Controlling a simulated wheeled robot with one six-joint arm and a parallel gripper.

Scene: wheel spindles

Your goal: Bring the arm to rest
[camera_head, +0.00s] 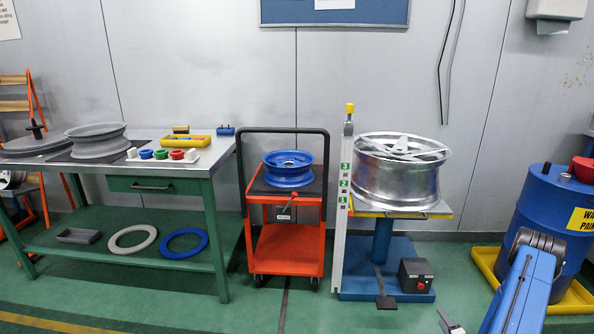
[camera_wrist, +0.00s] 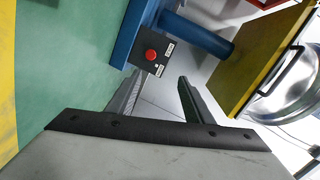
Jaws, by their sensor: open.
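My arm shows as a blue link (camera_head: 522,290) at the lower right of the head view, in front of the blue drum. In the wrist view my gripper (camera_wrist: 157,88) is open, with its two dark fingers apart and nothing between them. Beyond the fingers, in the wrist view, are a black control box with a red button (camera_wrist: 150,54) and the blue column (camera_wrist: 198,35) of the wheel stand. The gripper touches nothing that I can see.
A silver wheel (camera_head: 396,180) lies on the stand with the blue base (camera_head: 360,283). A red cart (camera_head: 290,250) holds a blue wheel (camera_head: 288,167). A green workbench (camera_head: 150,215) stands at left. The blue drum (camera_head: 537,205) sits in a yellow tray (camera_head: 484,262). Green floor is free in front.

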